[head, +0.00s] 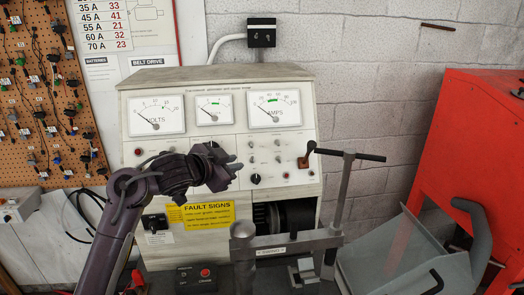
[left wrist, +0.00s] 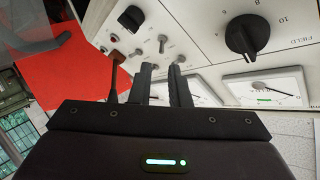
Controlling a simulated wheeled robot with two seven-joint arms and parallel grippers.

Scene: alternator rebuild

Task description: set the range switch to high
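My left gripper (head: 236,171) is in front of the test bench's panel (head: 272,160), below the middle gauge. In the left wrist view its two fingers (left wrist: 161,80) stand a little apart, with nothing seen held between them. A small metal toggle switch (left wrist: 162,43) shows just beyond the gap, apart from the fingertips. Another toggle (left wrist: 137,53) is beside it. Several toggles (head: 278,144) also show right of the gripper in the head view. Labels are too small to tell which is the range switch or its setting. My right gripper is out of view.
A black FIELD knob (left wrist: 247,35) is near the gripper. A brown-handled lever (head: 305,156) sticks out at the panel's right. A metal T-handled clamp (head: 343,190) stands in front of the bench. A red cabinet (head: 470,140) is at right.

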